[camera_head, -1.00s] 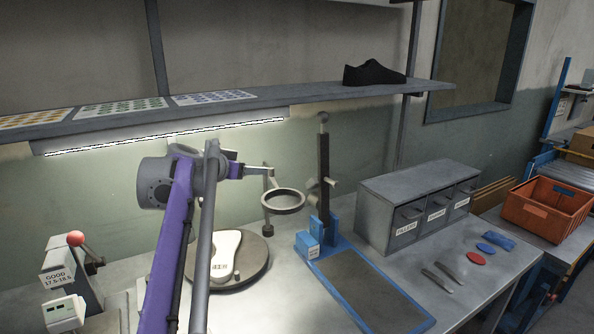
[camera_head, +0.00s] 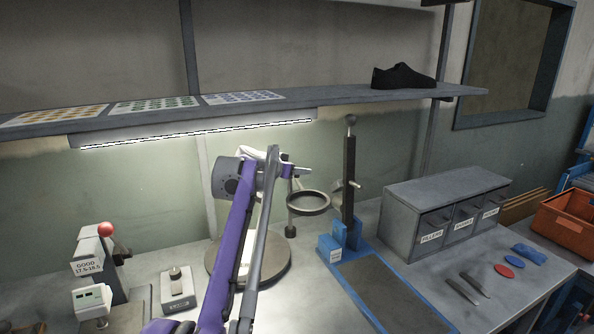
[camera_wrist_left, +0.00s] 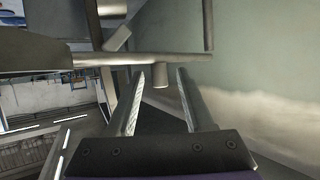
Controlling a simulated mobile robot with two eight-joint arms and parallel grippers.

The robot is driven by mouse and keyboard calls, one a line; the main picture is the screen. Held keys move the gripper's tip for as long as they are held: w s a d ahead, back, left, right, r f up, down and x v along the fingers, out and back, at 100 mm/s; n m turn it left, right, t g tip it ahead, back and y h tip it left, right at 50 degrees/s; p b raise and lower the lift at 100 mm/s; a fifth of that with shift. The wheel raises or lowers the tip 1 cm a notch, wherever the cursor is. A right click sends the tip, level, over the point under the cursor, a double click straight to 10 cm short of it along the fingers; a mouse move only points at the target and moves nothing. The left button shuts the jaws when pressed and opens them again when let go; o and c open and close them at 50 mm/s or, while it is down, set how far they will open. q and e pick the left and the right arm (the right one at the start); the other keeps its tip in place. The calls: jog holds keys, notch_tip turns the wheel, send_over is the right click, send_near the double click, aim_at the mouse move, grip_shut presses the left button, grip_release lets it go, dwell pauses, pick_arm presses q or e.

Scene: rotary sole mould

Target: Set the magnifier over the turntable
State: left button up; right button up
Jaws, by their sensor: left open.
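The magnifier (camera_head: 308,203) is a dark-rimmed ring on a jointed stand behind the turntable. The ring hangs at the turntable's back right. The turntable (camera_head: 278,268) is a round grey disc, partly hidden by my left arm. A white sole (camera_head: 245,252) on it is mostly covered by the arm. My left gripper (camera_head: 292,171) is beside the top of the magnifier's stand, left of and above the ring. In the left wrist view the left gripper (camera_wrist_left: 166,72) is open, with a small grey knob (camera_wrist_left: 161,80) under a bar between its fingertips. Contact cannot be told. My right gripper is not in view.
A blue-based upright post (camera_head: 349,185) stands right of the magnifier, with a grey drawer cabinet (camera_head: 440,215) beyond it. A gauge with a red ball (camera_head: 106,229) stands at left. A shelf (camera_head: 330,100) with a dark shoe runs above.

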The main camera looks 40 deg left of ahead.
pick_arm(q)
grip_shut()
dwell(1.4)
